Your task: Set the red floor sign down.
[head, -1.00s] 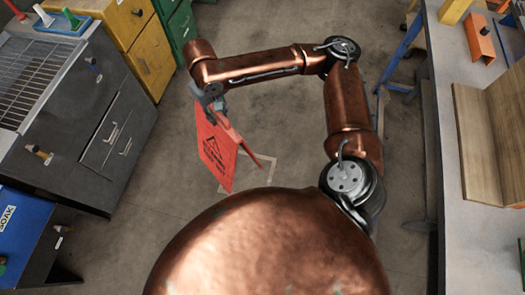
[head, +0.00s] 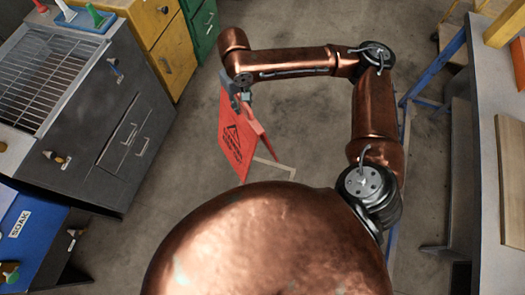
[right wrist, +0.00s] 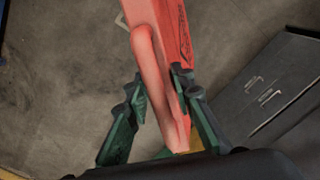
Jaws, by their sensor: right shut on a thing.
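The red floor sign (head: 236,138) hangs folded nearly flat, with black print and a warning triangle on its face. My right gripper (head: 240,97) is shut on its top edge. In the right wrist view the sign (right wrist: 182,30) runs up from between the green-black fingers (right wrist: 160,92), with a looped red handle part in front. The sign appears held above the concrete floor; its exact height is hard to tell. A pale floor outline (head: 285,167) shows beside its lower right edge, partly hidden by the sign and my body. My left gripper is out of view.
A dark grey cabinet with a wire rack (head: 45,90) stands at left, with a blue SOAK bin (head: 25,225) in front. Yellow drawers (head: 165,45) stand behind. A workbench (head: 495,170) runs along the right. The floor between is clear.

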